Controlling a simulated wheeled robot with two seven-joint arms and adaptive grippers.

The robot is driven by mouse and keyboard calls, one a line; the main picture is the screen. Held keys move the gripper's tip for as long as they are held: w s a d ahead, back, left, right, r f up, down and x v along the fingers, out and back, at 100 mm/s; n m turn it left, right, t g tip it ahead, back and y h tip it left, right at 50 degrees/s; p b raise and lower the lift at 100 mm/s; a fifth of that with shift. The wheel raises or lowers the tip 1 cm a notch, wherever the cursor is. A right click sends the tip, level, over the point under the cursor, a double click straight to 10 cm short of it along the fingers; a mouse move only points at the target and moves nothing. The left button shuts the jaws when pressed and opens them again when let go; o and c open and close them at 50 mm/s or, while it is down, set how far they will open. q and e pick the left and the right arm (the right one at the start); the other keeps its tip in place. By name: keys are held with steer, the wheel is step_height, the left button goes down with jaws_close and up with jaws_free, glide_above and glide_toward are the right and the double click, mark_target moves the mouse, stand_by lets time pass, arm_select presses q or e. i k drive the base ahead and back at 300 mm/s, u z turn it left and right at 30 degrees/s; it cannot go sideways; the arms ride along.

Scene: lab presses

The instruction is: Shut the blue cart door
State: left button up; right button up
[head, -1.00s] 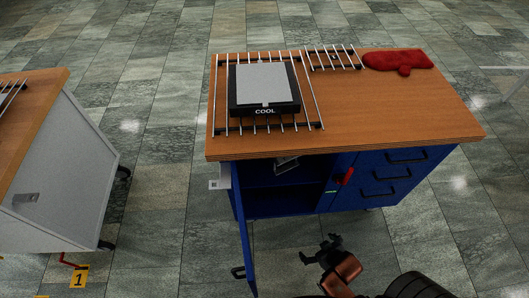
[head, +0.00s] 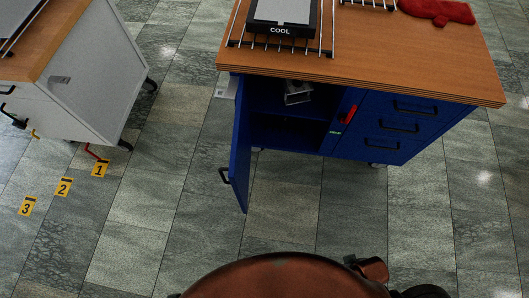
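The blue cart (head: 350,125) with a wooden top stands ahead in the head view. Its blue door (head: 241,150) is on the left of the front and stands wide open, swung out towards me. A black handle (head: 224,176) is on the door's outer, left face. The open compartment (head: 285,125) shows a shelf and a small grey item. No gripper fingers show in the head view now. A copper-coloured part of my body fills the bottom middle, and a piece of my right arm shows at the bottom right.
A black COOL plate (head: 283,29) on a metal rack and a red mitt (head: 437,11) lie on the cart top. Drawers (head: 398,125) are right of the compartment. A grey cart (head: 85,85) stands left. Yellow floor markers (head: 63,187) lie below it. Floor before the door is clear.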

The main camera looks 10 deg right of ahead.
mark_target(239, 170)
steer(key=z, duration=3.15)
steer(key=k, duration=1.55)
steer(key=u, duration=2.05)
steer(key=k, duration=0.35)
steer(key=u, duration=0.35)
